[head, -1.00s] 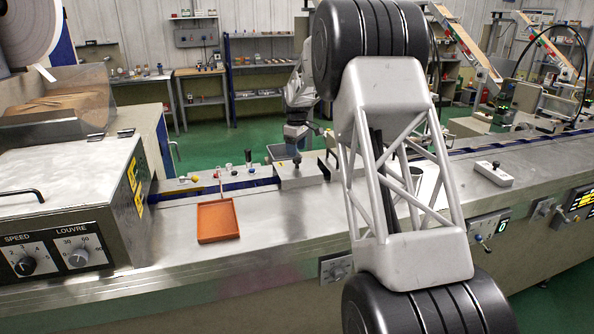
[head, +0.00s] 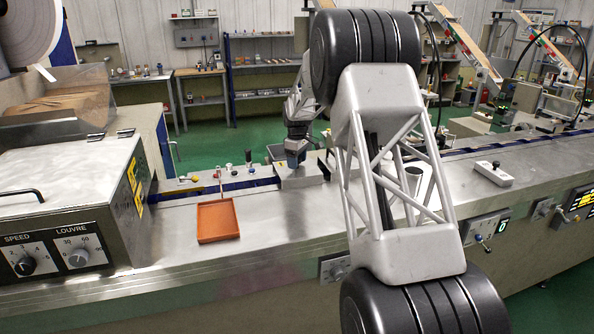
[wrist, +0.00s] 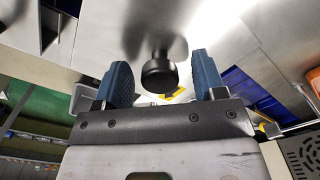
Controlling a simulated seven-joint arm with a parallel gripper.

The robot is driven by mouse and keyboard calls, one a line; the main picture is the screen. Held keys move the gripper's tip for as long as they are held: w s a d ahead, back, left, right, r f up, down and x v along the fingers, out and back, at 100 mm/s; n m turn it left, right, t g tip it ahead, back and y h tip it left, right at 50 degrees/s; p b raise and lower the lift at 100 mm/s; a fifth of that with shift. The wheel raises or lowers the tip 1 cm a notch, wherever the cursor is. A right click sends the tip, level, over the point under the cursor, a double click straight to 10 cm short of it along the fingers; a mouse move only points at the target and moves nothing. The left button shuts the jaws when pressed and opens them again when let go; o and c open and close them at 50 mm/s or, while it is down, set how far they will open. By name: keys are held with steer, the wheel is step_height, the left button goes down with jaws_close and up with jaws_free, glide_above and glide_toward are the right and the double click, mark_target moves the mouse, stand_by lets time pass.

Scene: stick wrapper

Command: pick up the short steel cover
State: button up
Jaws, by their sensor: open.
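The short steel cover (head: 303,181) is a grey metal piece over the blue channel in the steel bench, at the middle of the head view. Its black knob (wrist: 159,75) stands up in the wrist view, with bright steel around it. My gripper (head: 295,162) is low over the cover. In the wrist view my gripper (wrist: 160,68) is open, with one blue finger on each side of the knob and a gap on both sides. The cover's full outline is hidden, partly by my arm in the head view.
An orange tray (head: 218,237) lies on the bench, left of the cover. Small coloured knobs (head: 228,167) stand along the channel behind it. A grey machine box (head: 60,200) is at the left. A white control box (head: 493,173) sits at the right. Bench in front is clear.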

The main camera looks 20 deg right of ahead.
jaws_close()
stand_by(0.3)
steer(key=shift+r, duration=0.2)
steer(key=shift+r, duration=0.75)
steer(key=shift+s+a+r, duration=0.1)
steer(key=shift+s+r, duration=0.15)
steer(key=shift+r, duration=0.25)
steer(key=shift+s+r, duration=0.2)
steer(key=shift+r, duration=0.25)
steer(key=s+a+r, duration=0.1)
steer(key=s+a, duration=0.1)
steer(key=s, duration=1.3)
steer(key=shift+r, duration=0.15)
